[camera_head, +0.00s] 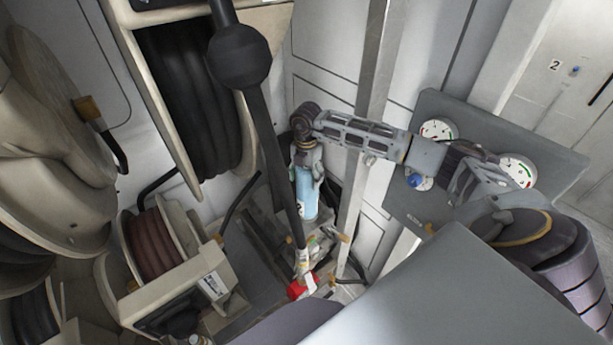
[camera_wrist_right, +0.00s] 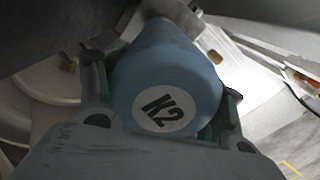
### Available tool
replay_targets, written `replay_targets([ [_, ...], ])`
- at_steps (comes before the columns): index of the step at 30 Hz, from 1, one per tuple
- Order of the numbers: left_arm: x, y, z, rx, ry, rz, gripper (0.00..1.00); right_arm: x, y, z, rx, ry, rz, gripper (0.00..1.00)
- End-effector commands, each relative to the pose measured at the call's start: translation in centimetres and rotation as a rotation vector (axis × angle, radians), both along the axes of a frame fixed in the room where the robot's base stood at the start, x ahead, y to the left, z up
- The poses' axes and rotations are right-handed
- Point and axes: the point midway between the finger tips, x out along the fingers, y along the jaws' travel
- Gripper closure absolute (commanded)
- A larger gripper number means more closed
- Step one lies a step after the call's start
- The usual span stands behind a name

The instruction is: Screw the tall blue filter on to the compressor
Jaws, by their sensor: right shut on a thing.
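The tall blue filter (camera_head: 306,196) hangs roughly upright below my right gripper (camera_head: 306,160) in the head view. The gripper is shut on its upper part. Below the filter in the head view is a cluster of small fittings (camera_head: 322,243). I cannot tell whether the filter touches it, or which part is the compressor. My left gripper is not in view.
A grey panel with round gauges (camera_head: 437,131) stands right, behind my right arm. A metal post (camera_head: 358,190) rises just right of the filter. A black hose with a ball (camera_head: 240,56) hangs close on the left, near a red fitting (camera_head: 302,287). Hose reels (camera_head: 158,243) crowd the left.

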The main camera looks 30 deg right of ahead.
Motion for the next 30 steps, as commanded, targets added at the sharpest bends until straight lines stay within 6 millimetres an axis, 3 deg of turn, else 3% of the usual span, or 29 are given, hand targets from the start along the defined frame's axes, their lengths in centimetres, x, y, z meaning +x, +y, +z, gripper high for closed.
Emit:
replay_targets([
  [8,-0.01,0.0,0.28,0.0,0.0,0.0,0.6,0.09,0.06,0.02,0.0,0.0,-0.13,0.69],
  [23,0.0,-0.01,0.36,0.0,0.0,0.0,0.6,0.12,0.07,-0.01,0.001,0.0,-0.172,0.69],
  [30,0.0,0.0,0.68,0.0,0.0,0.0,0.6,0.21,0.07,-0.02,0.001,0.001,-0.302,0.69],
])
